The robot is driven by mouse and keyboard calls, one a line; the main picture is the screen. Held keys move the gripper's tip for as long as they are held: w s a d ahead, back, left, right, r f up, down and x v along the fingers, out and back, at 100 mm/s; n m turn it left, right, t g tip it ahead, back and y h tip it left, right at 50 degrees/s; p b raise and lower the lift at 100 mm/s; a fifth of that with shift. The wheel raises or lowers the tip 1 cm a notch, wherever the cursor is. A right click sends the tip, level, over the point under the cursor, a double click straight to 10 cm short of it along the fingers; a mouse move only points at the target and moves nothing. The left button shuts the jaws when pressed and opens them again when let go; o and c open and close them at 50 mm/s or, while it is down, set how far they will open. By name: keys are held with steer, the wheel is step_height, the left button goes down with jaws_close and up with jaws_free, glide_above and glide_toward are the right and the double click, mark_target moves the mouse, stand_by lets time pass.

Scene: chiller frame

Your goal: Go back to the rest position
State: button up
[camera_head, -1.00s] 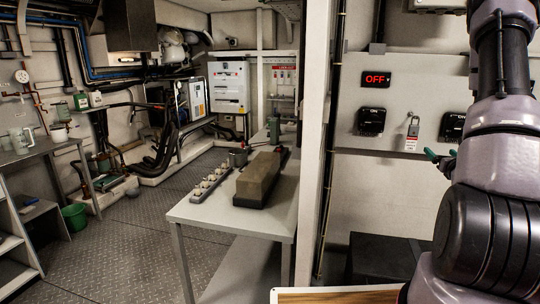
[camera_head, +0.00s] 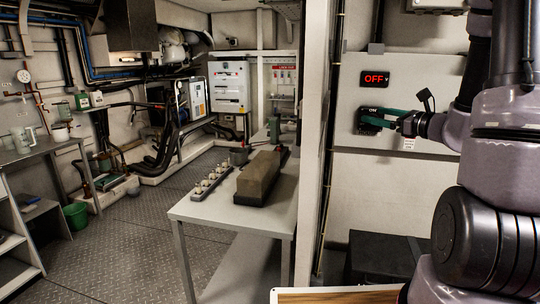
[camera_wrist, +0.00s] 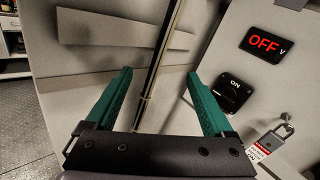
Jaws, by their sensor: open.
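My gripper (camera_head: 378,119) has two green fingers, spread apart with nothing between them. In the head view it reaches left across the grey panel (camera_head: 425,85) and partly covers a black switch (camera_head: 366,127). In the wrist view, the gripper (camera_wrist: 160,75) has the switch (camera_wrist: 233,92), marked ON, just right of its right finger. A padlock (camera_wrist: 275,138) with a red and white tag (camera_wrist: 257,152) hangs on the panel at lower right. In the head view only its tag (camera_head: 409,144) shows clearly below the gripper.
A lit red OFF display (camera_head: 376,79) is above the gripper. A white post (camera_head: 313,130) with a thin pipe stands left of it. A table (camera_head: 235,216) bears a long block (camera_head: 260,178).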

steer(key=s+a+r+n+g+y, duration=0.2)
steer(key=s+a+r+n+g, duration=0.2)
steer(key=s+a+n+g, duration=0.8)
steer(key=s+d+r+n+t+h, duration=0.2)
steer(key=s+n+h, duration=0.2)
steer(key=s+n, duration=0.1)
steer(key=s+d+r+n+t+h, duration=0.2)
steer(key=s+n+h, duration=0.3)
steer(key=s, duration=0.1)
steer(key=shift+d+n, duration=0.4)
steer(key=shift+f, duration=0.1)
